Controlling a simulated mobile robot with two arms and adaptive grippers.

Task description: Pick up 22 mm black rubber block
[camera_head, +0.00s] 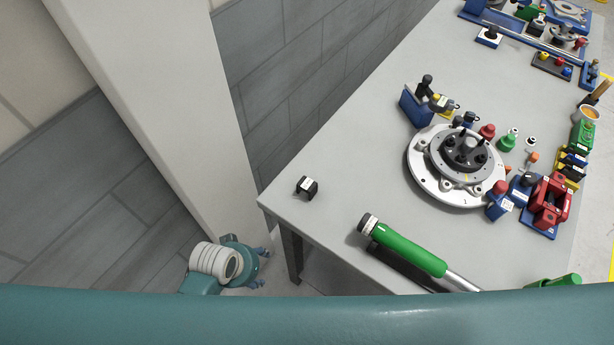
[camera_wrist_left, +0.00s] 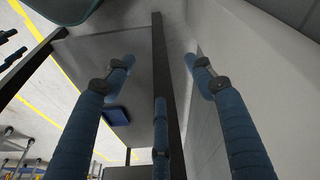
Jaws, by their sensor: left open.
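A small black block (camera_head: 307,187) with a white label on its top lies alone near the left corner of the grey table. My left gripper (camera_head: 262,268) is below and left of it in the head view, off the table's edge and beside the table leg. In the left wrist view the left gripper (camera_wrist_left: 158,75) has its blue fingers spread apart with nothing between them. The black block does not show in the left wrist view. My right gripper is not in view.
A green cylindrical tool (camera_head: 410,250) lies near the table's front edge. A round metal fixture (camera_head: 428,178) stands right of the block, with several small coloured parts around it. The table (camera_head: 350,150) is bare around the block. A pale pillar (camera_head: 150,90) stands left of it.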

